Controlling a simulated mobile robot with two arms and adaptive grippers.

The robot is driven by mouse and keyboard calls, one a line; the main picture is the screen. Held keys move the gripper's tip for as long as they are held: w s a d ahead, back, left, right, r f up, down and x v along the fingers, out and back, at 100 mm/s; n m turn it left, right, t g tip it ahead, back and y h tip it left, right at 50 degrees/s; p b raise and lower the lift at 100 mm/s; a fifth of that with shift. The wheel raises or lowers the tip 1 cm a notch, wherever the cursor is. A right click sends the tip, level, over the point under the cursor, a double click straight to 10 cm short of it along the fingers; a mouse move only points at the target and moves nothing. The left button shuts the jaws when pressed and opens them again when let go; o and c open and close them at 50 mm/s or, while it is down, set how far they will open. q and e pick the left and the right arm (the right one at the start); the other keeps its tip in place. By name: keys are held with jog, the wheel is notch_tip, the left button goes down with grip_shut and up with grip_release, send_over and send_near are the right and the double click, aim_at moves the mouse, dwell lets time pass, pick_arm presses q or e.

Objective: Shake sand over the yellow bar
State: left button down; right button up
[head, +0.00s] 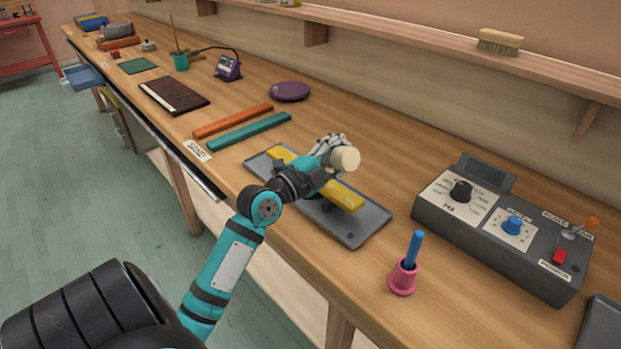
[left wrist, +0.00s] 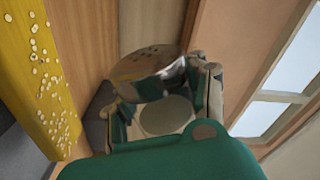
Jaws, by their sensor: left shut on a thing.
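The yellow bar (head: 343,195) lies along a grey tray (head: 365,226) on the bench. My left gripper (head: 330,150) is over the bar and hides its middle. It is shut on a pale shaker (head: 346,159), held tilted above the bar with its round cream end toward the head camera. In the left wrist view, the shaker's dotted end (left wrist: 148,62) shows beyond my left gripper (left wrist: 165,95). The yellow bar (left wrist: 35,75) is at the left there, with several pale specks scattered on it. My right gripper is not in view.
A grey control box (head: 492,233) and a pink holder with a blue stick (head: 403,277) stand right of the tray. Orange (head: 232,120) and teal (head: 248,131) bars lie beyond it, near a purple disc (head: 290,91). A shelf (head: 430,38) runs along the wall.

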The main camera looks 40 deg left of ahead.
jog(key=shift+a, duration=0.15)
pick_arm(q)
jog(key=shift+a+f+b, duration=0.1)
jog(key=shift+a+b, duration=0.5)
jog(key=shift+a, duration=0.05)
jog(key=a+b, duration=0.2)
jog(key=a, duration=0.1)
jog(key=a+b, duration=0.1)
jog(key=b, duration=0.1)
jog(key=shift+w+a, duration=0.25)
jog(key=shift+a, duration=0.1)
jog(key=shift+a+b, duration=0.8)
jog(key=shift+a, duration=0.1)
jog(key=shift+w+a, duration=0.1)
jog(key=shift+a, duration=0.05)
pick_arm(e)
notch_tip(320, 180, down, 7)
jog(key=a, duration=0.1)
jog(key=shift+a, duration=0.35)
